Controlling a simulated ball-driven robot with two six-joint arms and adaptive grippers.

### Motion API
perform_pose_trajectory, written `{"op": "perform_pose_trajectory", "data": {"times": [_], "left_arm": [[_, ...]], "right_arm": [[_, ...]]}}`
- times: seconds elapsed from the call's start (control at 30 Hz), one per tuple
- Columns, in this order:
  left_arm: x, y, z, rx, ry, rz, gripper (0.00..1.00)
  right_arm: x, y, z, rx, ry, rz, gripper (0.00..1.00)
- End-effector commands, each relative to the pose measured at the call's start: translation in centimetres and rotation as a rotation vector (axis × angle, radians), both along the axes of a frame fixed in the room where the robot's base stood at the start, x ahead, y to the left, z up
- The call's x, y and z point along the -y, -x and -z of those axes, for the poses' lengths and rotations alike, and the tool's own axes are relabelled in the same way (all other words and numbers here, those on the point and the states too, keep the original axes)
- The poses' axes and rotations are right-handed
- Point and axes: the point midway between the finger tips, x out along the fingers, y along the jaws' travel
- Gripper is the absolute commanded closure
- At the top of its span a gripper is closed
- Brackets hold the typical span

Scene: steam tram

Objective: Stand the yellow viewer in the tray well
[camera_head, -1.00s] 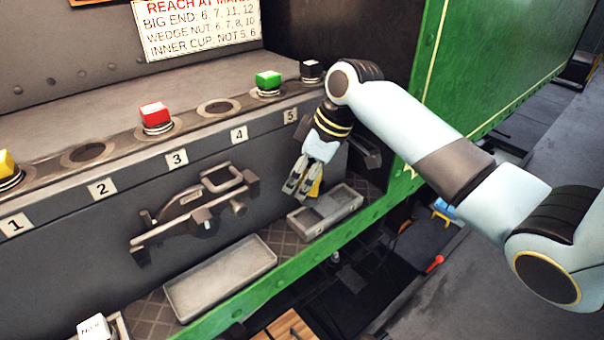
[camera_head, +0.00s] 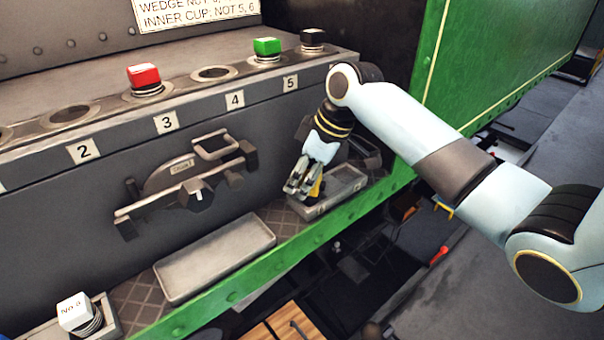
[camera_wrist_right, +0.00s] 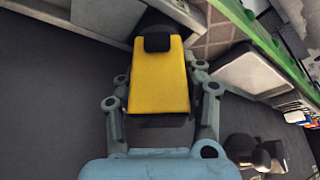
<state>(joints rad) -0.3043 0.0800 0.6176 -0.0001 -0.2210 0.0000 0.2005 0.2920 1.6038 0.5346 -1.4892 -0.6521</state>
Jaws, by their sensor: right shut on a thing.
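The yellow viewer (camera_wrist_right: 160,75) with a black block on it fills the middle of the right wrist view, between the fingers of my right gripper (camera_wrist_right: 160,105). In the head view my right gripper (camera_head: 303,191) points down, shut on the viewer, and only a small yellow part of the viewer (camera_head: 316,188) shows. It is in front of the left end of a small grey divided tray (camera_head: 347,184). Fingers and viewer hide that end. I cannot tell whether the viewer touches the tray. My left gripper is not in view.
A long empty grey tray (camera_head: 215,262) lies left of it on the ledge, with a green edge (camera_head: 275,262) in front. A latch bracket (camera_head: 185,178) juts from the wall. Red (camera_head: 144,76) and green (camera_head: 267,48) blocks sit above. A white block (camera_head: 76,312) is lower left.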

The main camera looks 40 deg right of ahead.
Motion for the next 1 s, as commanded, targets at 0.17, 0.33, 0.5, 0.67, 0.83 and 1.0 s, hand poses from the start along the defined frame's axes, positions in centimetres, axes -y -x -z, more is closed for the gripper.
{"op": "perform_pose_trajectory", "data": {"times": [0.17, 0.33, 0.5, 0.67, 0.83, 1.0], "left_arm": [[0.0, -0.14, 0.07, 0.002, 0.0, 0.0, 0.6], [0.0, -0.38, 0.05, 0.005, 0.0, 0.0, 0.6], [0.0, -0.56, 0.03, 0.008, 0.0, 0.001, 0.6], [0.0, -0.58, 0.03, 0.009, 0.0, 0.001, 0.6], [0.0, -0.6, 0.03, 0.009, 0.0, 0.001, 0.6], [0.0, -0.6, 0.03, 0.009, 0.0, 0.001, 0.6]], "right_arm": [[-0.02, -0.04, 0.15, 0.002, 0.0, -0.001, 1.0], [-0.03, -0.03, 0.12, 0.001, 0.0, -0.001, 0.58], [-0.02, -0.03, 0.14, 0.001, 0.0, -0.001, 0.36], [-0.02, -0.01, 0.15, 0.001, 0.0, -0.001, 0.35], [-0.01, 0.02, 0.2, 0.0, 0.0, 0.0, 0.18], [-0.01, -0.03, 0.15, 0.002, 0.0, -0.001, 0.04]]}}
